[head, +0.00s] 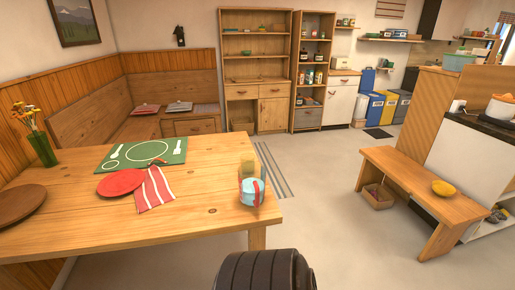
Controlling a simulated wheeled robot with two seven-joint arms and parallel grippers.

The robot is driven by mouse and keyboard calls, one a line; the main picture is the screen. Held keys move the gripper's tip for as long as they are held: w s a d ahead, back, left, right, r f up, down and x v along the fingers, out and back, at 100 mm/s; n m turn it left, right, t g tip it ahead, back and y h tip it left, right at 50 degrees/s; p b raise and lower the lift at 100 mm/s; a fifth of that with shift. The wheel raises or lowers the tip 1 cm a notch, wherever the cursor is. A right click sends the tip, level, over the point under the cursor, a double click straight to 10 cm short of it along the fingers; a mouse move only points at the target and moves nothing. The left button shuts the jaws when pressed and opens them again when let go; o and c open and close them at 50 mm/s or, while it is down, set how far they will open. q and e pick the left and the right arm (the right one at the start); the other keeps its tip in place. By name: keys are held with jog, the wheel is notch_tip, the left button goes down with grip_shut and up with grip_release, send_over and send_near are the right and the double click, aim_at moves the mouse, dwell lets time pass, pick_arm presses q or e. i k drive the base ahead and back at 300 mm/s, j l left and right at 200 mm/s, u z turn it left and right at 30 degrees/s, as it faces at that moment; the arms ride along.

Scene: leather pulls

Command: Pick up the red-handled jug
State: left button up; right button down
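A small jug-like vessel (251,188) stands near the right front corner of the wooden table (215,213) in the head view. It looks partly see-through, with a light blue lower part and a red strip that looks like its handle. It appears upright and nothing touches it. Neither of my grippers shows in the head view.
A red plate (120,183), a striped napkin (154,189), a green placemat (150,151), a brown plate (18,204) and a flower vase (42,149) lie left of the jug. A wooden bench (410,190) stands right, across open floor (315,215).

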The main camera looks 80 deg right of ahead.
aim_at(252, 175)
jog(key=z, duration=2.55)
jog(key=i+l+z, duration=0.25)
jog(key=i, duration=0.05)
